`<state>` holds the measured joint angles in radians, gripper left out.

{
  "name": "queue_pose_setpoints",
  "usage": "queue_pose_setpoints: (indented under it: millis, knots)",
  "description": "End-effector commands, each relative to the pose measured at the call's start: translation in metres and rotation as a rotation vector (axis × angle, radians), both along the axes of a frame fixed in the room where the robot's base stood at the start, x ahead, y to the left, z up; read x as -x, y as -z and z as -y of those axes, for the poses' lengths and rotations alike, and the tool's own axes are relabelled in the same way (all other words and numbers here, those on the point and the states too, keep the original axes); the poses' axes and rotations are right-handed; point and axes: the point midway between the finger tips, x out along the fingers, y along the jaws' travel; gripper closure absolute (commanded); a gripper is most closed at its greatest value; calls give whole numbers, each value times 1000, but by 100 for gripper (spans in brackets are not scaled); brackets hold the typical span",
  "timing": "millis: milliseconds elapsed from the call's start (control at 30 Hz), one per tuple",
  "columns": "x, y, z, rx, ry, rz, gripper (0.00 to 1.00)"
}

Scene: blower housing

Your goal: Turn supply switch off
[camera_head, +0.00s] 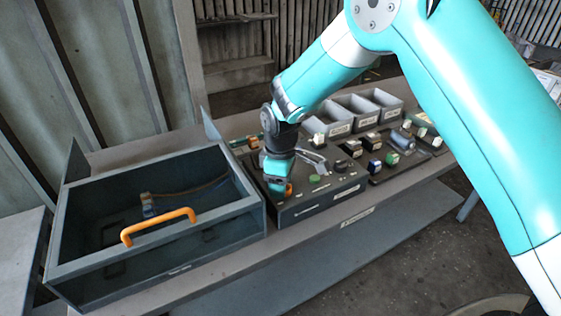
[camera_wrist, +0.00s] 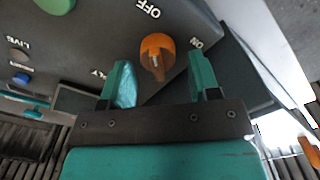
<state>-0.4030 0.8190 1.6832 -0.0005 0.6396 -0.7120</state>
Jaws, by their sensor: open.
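The supply switch is an orange rotary knob (camera_wrist: 156,55) on a dark control panel (camera_wrist: 90,40). In the wrist view it sits between the OFF and ON labels, with a pale mark on it. My gripper (camera_wrist: 160,78) is open, with its two teal fingers on either side of the knob and a visible gap to each. In the head view my gripper (camera_head: 278,180) points down at the near left part of the control panel (camera_head: 318,203). The orange knob (camera_head: 288,190) shows only in part there, beside the fingers.
A dark open box with an orange handle (camera_head: 158,226) stands left of the panel. A green button (camera_head: 314,179) and a black knob sit on the panel. Grey bins (camera_head: 352,111) stand behind. Small parts lie on a dark tray (camera_head: 408,163) to the right.

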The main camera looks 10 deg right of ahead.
Motion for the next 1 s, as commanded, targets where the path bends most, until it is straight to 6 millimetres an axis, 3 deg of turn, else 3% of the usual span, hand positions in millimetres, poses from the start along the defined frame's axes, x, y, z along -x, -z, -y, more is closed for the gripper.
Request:
queue_pose_setpoints:
  millis: [167,600,800,1000]
  knots:
    - [-1,-29,0,-2,0,7,44]
    - [-1,-137,-1,-4,-1,8,44]
    - [0,-163,-1,-2,-1,4,44]
    - [0,-170,-1,-1,-2,2,44]
